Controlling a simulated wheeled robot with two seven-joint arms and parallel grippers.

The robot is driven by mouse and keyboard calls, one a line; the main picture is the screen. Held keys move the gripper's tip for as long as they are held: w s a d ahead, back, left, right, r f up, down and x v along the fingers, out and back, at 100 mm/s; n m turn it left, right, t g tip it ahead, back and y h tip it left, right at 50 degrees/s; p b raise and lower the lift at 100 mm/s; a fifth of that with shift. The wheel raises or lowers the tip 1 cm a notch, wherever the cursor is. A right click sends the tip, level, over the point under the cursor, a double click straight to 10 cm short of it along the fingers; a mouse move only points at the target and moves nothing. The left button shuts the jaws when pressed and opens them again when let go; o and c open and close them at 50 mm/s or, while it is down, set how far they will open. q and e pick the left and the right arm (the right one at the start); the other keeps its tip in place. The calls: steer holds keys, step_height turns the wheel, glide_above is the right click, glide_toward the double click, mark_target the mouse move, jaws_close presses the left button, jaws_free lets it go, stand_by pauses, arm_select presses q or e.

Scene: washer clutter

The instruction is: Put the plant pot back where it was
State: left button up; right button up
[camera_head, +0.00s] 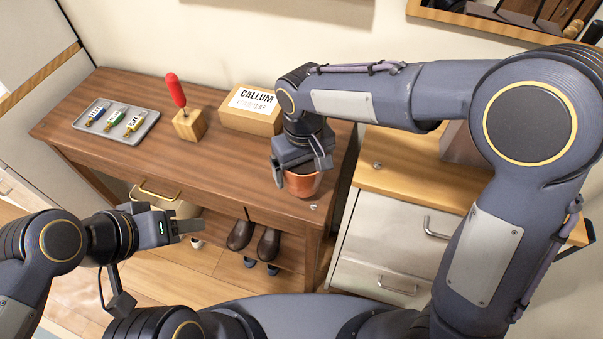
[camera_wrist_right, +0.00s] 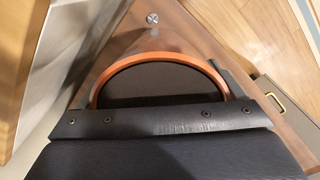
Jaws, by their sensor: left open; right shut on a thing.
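The terracotta plant pot (camera_head: 303,183) is at the right end of the dark wooden table, under my right gripper (camera_head: 303,165). My right gripper is shut on the pot's rim. In the right wrist view the orange rim of the pot (camera_wrist_right: 160,58) curves above the gripper body (camera_wrist_right: 160,122), and its inside looks dark. The pot looks upright at the tabletop; I cannot tell whether its base touches the wood. My left gripper (camera_head: 188,227) is open and empty, in front of the table and apart from everything on it.
On the table (camera_head: 230,185) are a grey tray (camera_head: 148,124) with small labelled items, a red-handled tool in a wooden block (camera_head: 190,126), and a box labelled CALLUM (camera_head: 249,122). A small washer (camera_head: 314,207) lies near the pot. Dark shoes (camera_head: 268,244) stand below. A cabinet (camera_head: 385,240) stands at right.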

steer(key=shift+w+a+f, duration=0.1)
steer(key=shift+w+f, duration=0.3)
steer(key=shift+f, duration=0.1)
steer(key=shift+w+f, duration=0.2)
steer(key=shift+f, duration=1.5)
steer(key=shift+f, duration=0.2)
steer(key=o, duration=1.3)
